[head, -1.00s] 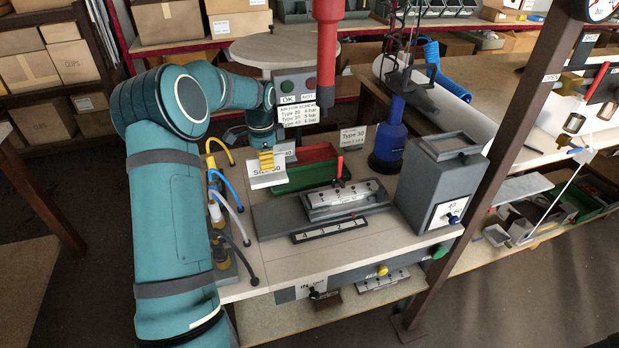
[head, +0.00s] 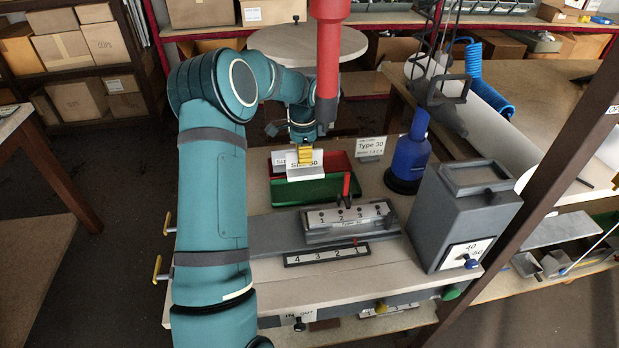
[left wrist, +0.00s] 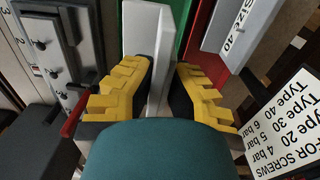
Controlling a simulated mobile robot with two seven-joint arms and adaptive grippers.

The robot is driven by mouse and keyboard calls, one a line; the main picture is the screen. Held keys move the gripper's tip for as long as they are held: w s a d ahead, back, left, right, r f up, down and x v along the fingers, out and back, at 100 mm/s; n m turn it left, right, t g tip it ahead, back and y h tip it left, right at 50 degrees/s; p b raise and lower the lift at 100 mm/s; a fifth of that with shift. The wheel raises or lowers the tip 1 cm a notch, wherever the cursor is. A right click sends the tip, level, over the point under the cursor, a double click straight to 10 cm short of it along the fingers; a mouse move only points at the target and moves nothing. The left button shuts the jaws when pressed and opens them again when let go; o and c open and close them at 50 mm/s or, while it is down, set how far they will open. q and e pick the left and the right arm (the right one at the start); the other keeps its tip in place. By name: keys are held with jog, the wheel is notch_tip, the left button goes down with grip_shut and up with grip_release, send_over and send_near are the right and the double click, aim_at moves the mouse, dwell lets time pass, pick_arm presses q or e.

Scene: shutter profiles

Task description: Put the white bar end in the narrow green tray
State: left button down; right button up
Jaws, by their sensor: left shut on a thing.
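My left gripper (head: 305,156) has its yellow fingers shut on the white bar end (left wrist: 159,65), a pale angled piece that points away between the fingertips in the left wrist view. In the head view a white face lettered "Size 50" shows just under the fingertips; I cannot tell whether it is the bar end or a sign behind it. The narrow green tray (head: 335,190) lies on the bench, with the held piece overlapping its rear left part in the picture. My right gripper is out of view.
A red tray (head: 340,162) lies behind the green one, with a "Size 40" sign (left wrist: 238,25). A grey numbered fixture (head: 345,222) with a red lever stands in front. A blue bottle-shaped object (head: 408,155) and grey box (head: 465,215) stand right. A red cylinder (head: 328,60) hangs above.

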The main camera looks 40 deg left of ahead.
pick_arm(q)
jog(key=shift+f+b, duration=0.65)
jog(key=shift+f, duration=2.8)
jog(key=shift+f, duration=0.2)
jog(key=c, duration=1.1)
grip_release()
jog(key=shift+c, duration=0.2)
jog(key=shift+r, duration=0.1)
notch_tip(320, 180, up, 12)
jog(key=shift+w+r+p, duration=0.1)
jog(key=shift+p, duration=1.15)
